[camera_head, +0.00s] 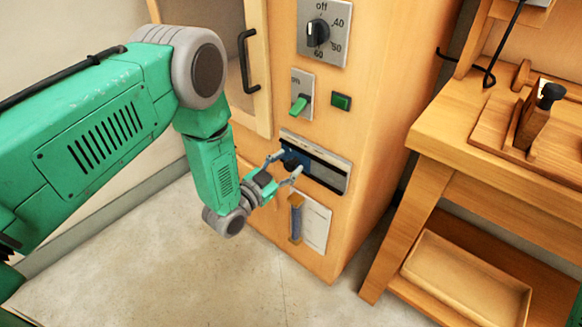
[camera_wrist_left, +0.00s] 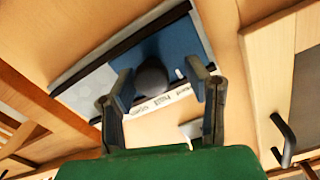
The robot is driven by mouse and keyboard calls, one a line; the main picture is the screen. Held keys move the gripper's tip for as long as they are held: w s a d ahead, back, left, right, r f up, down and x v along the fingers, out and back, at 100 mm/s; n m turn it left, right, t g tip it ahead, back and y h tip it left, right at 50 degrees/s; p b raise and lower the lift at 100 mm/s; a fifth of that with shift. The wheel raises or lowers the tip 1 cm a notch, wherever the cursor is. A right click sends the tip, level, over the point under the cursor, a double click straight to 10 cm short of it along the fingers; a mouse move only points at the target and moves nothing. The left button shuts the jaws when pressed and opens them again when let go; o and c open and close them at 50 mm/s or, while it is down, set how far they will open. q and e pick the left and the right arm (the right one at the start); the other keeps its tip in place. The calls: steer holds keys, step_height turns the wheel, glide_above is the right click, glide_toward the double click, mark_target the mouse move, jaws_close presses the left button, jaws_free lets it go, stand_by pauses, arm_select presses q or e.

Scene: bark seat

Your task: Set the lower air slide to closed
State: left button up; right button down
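The air slide panel (camera_head: 325,168) is set low on the wooden cabinet front, with a light plate and a dark strip. Its blue slide plate (camera_head: 301,158) sits at the panel's left end; the wrist view also shows this blue plate (camera_wrist_left: 190,42) with a round dark knob (camera_wrist_left: 151,77). My left gripper (camera_head: 285,165) is at that left end. In the wrist view, the left gripper (camera_wrist_left: 161,78) is open, with one finger on each side of the knob. I cannot tell whether either finger touches it. My right gripper is not in view.
Above the panel are a green toggle switch (camera_head: 300,104), a green button (camera_head: 341,101) and a dial (camera_head: 318,33). A door with a black handle (camera_head: 246,60) is at left. A wooden bench (camera_head: 450,135) stands at right.

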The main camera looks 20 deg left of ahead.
arm_select(q)
steer(key=shift+f, duration=0.1)
steer(key=shift+s+a, duration=0.15)
steer(key=shift+s, duration=0.35)
steer(key=v, duration=1.1)
steer(key=s+a+n+g+y+p, duration=0.3)
steer(key=s+n+g+y+p, duration=0.3)
steer(key=s, duration=2)
steer(key=n+g+p, duration=0.1)
steer(key=g+p, duration=0.4)
steer(key=g, duration=0.5)
steer(key=shift+s+f, duration=0.25)
steer(key=shift+s, duration=0.05)
